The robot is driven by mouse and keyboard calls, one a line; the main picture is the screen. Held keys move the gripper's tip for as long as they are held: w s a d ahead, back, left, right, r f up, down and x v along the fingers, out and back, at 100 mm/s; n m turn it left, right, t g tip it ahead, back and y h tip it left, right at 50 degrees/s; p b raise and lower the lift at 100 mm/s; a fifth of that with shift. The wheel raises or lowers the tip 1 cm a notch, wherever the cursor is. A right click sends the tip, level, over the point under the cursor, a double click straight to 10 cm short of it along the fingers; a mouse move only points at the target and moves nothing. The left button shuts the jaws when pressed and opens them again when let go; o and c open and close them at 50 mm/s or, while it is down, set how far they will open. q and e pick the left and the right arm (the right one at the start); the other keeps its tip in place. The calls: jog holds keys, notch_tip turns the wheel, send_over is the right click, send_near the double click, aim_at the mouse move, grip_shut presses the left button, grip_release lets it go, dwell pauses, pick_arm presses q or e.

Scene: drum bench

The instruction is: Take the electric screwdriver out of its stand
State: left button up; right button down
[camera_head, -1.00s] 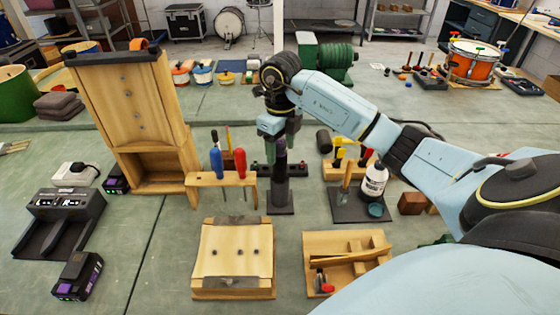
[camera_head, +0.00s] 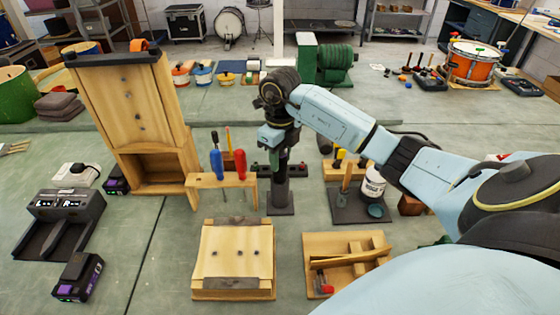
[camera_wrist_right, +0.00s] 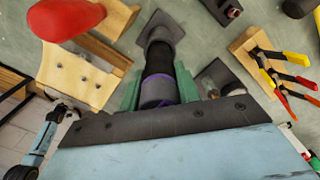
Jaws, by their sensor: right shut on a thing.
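My right gripper (camera_head: 281,152) points down over the electric screwdriver's stand (camera_head: 281,209), a dark tube on a flat square base. In the right wrist view its green fingers (camera_wrist_right: 158,92) are on both sides of the electric screwdriver (camera_wrist_right: 158,91), a dark cylinder with a purple ring. The gripper is shut on it. The screwdriver stands upright in line with the stand (camera_wrist_right: 161,27), its lower part apparently still inside the tube. In the head view the gripper hides most of the screwdriver. My left gripper is in neither view.
A wooden rack (camera_head: 221,180) with blue and red-handled screwdrivers stands close on the left. On the right are a dark tray (camera_head: 345,213) and a white bottle (camera_head: 373,181), partly behind my arm. A wooden block (camera_head: 235,262) and a wooden box (camera_head: 345,240) are in front.

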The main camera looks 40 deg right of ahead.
jog(key=shift+r, duration=0.15)
notch_tip(320, 180, up, 10)
jog(key=shift+f, duration=0.1)
dwell(0.3)
